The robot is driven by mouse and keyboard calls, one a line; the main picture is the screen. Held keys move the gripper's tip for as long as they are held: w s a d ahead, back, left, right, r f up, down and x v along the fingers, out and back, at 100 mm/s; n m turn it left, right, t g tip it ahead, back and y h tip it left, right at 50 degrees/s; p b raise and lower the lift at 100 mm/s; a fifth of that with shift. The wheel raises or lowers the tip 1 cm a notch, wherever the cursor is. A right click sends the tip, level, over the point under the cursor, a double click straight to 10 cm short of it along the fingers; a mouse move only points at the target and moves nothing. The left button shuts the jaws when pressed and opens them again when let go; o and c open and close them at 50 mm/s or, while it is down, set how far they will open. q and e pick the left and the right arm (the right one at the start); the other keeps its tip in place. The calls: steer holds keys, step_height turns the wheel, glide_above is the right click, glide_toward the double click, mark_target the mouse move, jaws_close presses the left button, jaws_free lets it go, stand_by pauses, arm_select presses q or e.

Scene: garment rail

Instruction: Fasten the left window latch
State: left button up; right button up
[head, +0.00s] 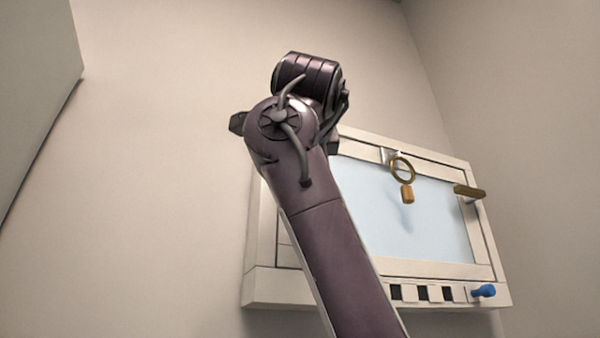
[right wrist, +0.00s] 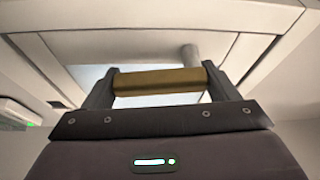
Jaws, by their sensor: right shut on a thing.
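The white-framed window (head: 430,268) hangs on the wall in the head view, its left part covered by my right arm. My right gripper (right wrist: 160,84) is shut on the brass handle of the left latch (right wrist: 158,82), which lies crosswise between its two fingers in the right wrist view. A pale post (right wrist: 191,57) shows just beyond the handle, against the frame. In the head view the left latch and my right gripper are hidden behind the arm. The right latch (head: 469,192) is a brass bar on the right side of the frame. My left gripper is not in view.
A brass ring (head: 403,169) with an orange-brown tag (head: 407,194) hangs at the window's top edge. A blue knob (head: 484,291) sticks out at the lower right, beside several dark square openings. A grey panel (head: 35,85) stands at the far left. The wall between is bare.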

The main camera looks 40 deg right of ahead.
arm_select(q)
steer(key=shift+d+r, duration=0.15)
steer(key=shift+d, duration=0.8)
arm_select(e)
steer(key=shift+w+a+f+m, duration=0.1)
steer(key=shift+a+m, duration=0.15)
steer(key=shift+m, duration=0.45)
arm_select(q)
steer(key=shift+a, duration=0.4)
arm_select(e)
steer(key=o, duration=1.3)
steer(key=shift+s+a, duration=0.25)
steer(key=shift+s, duration=0.05)
arm_select(q)
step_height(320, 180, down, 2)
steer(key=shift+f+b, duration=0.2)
steer(key=shift+b, duration=0.9)
arm_select(e)
steer(key=v, duration=0.7)
steer(key=shift+r, duration=0.2)
steer(key=shift+w, duration=0.1)
